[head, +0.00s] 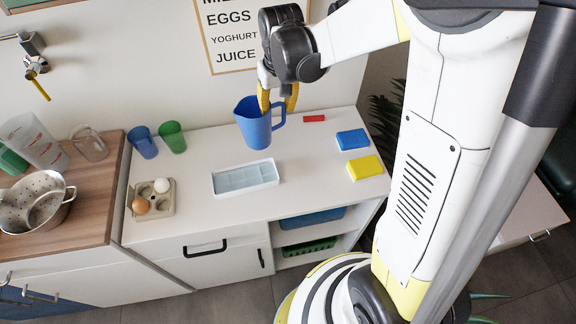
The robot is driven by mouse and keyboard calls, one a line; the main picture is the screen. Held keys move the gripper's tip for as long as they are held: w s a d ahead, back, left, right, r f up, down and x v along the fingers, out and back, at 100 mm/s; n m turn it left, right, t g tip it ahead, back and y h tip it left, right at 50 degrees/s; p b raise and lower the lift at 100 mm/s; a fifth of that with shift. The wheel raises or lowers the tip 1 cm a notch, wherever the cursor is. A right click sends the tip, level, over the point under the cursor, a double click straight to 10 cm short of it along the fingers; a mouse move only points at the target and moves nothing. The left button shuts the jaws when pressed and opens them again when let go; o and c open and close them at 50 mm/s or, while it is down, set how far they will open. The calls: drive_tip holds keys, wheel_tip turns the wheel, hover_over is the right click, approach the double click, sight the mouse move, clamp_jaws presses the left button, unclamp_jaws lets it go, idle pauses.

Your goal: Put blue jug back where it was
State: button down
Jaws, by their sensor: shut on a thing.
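The blue jug (254,125) is upright over the white counter, behind the white tray, with its handle to the right. My gripper (277,103) points down at the jug from above, with yellow fingers shut on its upper part. The fingertips are partly hidden by the jug's rim. I cannot tell whether the jug's base touches the counter or hangs just above it.
A white tray (245,177), an egg holder (153,198), a blue cup (144,142) and a green cup (172,137) stand left and in front. Blue (352,139) and yellow (365,167) blocks and a red piece (314,118) lie right. A colander (36,201) sits on the wooden top.

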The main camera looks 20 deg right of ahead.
drive_tip(key=s+d+r+m+p, duration=0.25)
drive_tip(key=s+d+p, duration=0.25)
drive_tip(key=s+d, duration=1.45)
drive_tip(key=w+a+f+b, duration=0.5)
drive_tip(key=w+a+f, duration=0.1)
drive_tip(key=w+f, duration=0.4)
drive_tip(key=shift+w+a+f, duration=0.15)
drive_tip(key=shift+a+f, duration=0.05)
drive_tip(key=shift+f, duration=0.05)
drive_tip(key=shift+f+n, duration=0.1)
drive_tip(key=shift+n, duration=0.15)
drive_tip(key=shift+f+b, duration=0.15)
drive_tip(key=shift+b, duration=0.25)
drive_tip(key=c, duration=0.9)
unclamp_jaws()
drive_tip(key=shift+r, duration=0.2)
